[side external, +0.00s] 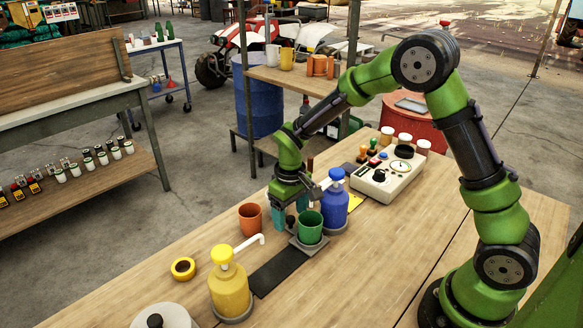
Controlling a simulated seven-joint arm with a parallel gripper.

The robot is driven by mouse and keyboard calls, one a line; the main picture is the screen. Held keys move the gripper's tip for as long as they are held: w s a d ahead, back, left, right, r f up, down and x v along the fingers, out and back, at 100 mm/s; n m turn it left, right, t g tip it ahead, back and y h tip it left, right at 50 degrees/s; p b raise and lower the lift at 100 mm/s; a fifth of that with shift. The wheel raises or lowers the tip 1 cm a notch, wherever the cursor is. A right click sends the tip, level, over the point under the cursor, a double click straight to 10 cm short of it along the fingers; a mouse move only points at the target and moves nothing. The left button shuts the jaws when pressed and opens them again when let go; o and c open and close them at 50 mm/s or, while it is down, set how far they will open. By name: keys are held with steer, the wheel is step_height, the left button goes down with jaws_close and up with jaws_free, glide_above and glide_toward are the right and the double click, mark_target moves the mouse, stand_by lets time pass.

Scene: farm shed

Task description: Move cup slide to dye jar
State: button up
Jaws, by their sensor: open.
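The cup slide (309,246) is a small grey plate carrying a green cup (309,225), at the far end of a dark track (275,271). It sits beside the blue pump-top dye jar (335,208). The yellow pump-top dye jar (230,290) stands near the track's near end, its white spout pointing toward the track. My gripper (291,214) is low over the slide, left of the green cup, with its teal fingers open near a black knob (291,222). Whether the fingers touch the knob cannot be told.
An orange cup (250,219) stands just left of my gripper. A yellow ring-like item (183,269) lies left of the yellow jar. A control box (388,173) with knobs and a dial is behind the blue jar. The table's front right is clear.

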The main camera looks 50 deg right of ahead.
steer(key=o, duration=0.5)
steer(key=shift+c, duration=0.2)
steer(key=shift+r, duration=4)
steer(key=shift+r, duration=0.1)
steer(key=s+r+m+t+y, duration=0.1)
steer(key=s+r+m+t, duration=0.1)
steer(key=s+r, duration=0.4)
steer(key=s+r+m+t+y, duration=0.1)
steer(key=s+r+t, duration=0.4)
steer(key=s, duration=0.7)
step_height(320, 180, up, 2)
steer(key=shift+s+r+m, duration=0.1)
steer(key=shift+s+m, duration=0.25)
steer(key=shift+m, duration=0.15)
